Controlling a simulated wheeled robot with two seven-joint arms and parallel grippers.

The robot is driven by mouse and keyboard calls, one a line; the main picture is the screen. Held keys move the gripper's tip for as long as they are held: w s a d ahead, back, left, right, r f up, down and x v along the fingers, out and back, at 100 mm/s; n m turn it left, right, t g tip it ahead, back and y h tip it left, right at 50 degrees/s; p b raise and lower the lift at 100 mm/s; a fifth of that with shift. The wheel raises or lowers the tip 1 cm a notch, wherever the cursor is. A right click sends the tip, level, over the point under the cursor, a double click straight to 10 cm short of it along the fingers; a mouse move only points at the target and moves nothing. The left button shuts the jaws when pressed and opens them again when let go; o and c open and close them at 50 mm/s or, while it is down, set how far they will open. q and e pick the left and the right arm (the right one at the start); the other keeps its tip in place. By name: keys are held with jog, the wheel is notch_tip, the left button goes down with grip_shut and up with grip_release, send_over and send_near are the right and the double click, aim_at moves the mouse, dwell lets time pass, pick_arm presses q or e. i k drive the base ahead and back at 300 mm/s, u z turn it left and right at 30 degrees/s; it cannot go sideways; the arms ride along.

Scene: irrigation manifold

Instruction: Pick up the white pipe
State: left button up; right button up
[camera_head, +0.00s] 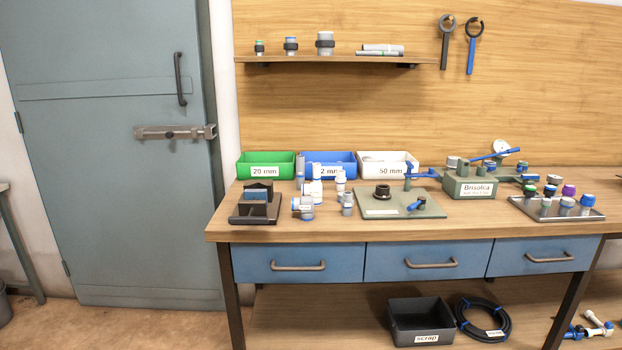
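Neither of my grippers is in view. I cannot tell for sure which thing is the white pipe. Several short white fittings (313,188) stand on the workbench, left of the middle, in front of the bins. A few pale grey-white pipe lengths (382,49) lie flat at the right of the wall shelf. White and blue pipe pieces (594,319) lie on the lower shelf at the far right, partly cut off by the frame edge.
The workbench (350,228) carries green (265,155), blue (339,157) and white (399,156) bins, a green plate (427,208), a dark holder (243,218) and a tray of fittings (528,213). A black scrap bin (395,334) sits below.

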aim_at(316, 166)
jog(key=k, duration=1.25)
jog(key=u, duration=0.7)
jog(key=i, duration=1.45)
jog(key=z, duration=0.7)
jog(key=k, duration=0.75)
jog(key=z, duration=2.95)
jog(key=i, duration=0.1)
jog(key=u, duration=1.85)
jog(key=i, duration=1.2)
jog(key=u, duration=0.2)
